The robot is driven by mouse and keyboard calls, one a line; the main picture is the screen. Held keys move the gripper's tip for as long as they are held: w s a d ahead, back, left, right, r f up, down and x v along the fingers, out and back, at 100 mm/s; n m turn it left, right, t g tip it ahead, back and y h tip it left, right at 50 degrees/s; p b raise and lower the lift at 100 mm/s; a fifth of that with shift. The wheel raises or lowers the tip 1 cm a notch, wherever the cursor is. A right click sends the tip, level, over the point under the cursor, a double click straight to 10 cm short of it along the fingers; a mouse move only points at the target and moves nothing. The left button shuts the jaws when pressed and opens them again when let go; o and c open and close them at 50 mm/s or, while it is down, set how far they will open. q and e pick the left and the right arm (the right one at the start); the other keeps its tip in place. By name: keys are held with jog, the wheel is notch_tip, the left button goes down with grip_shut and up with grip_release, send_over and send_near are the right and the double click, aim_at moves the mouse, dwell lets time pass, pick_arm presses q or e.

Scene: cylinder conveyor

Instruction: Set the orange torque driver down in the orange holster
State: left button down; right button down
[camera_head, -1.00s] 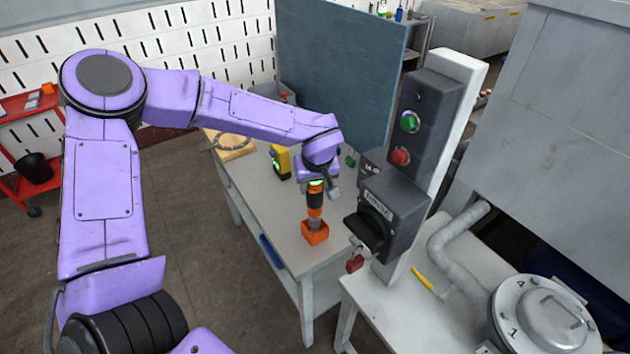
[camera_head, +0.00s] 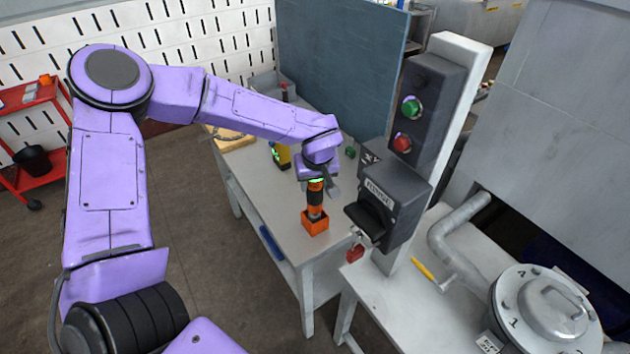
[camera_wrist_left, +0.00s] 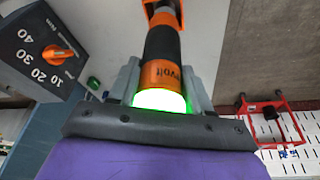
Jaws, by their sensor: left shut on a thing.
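The orange and black torque driver (camera_head: 315,203) stands upright at the near end of the white bench. Its lower end is inside the square orange holster (camera_head: 315,224). My left gripper (camera_head: 317,187) is shut on the top of the driver, close to a glowing green ring. In the left wrist view the driver (camera_wrist_left: 162,50) lies between the fingers, and part of the holster (camera_wrist_left: 163,10) shows at the top edge. Whether the driver's tip touches the holster floor is hidden. My right gripper is not in view.
A grey control post with green (camera_head: 411,107) and red (camera_head: 402,142) buttons stands close to the right of the gripper. A yellow and black tool (camera_head: 281,156) stands farther back on the bench (camera_head: 262,190). A blue panel (camera_head: 345,70) closes the back.

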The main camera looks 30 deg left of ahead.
pick_arm(q)
jog(key=shift+f, duration=1.6)
jog(key=shift+c, duration=2.1)
grip_release()
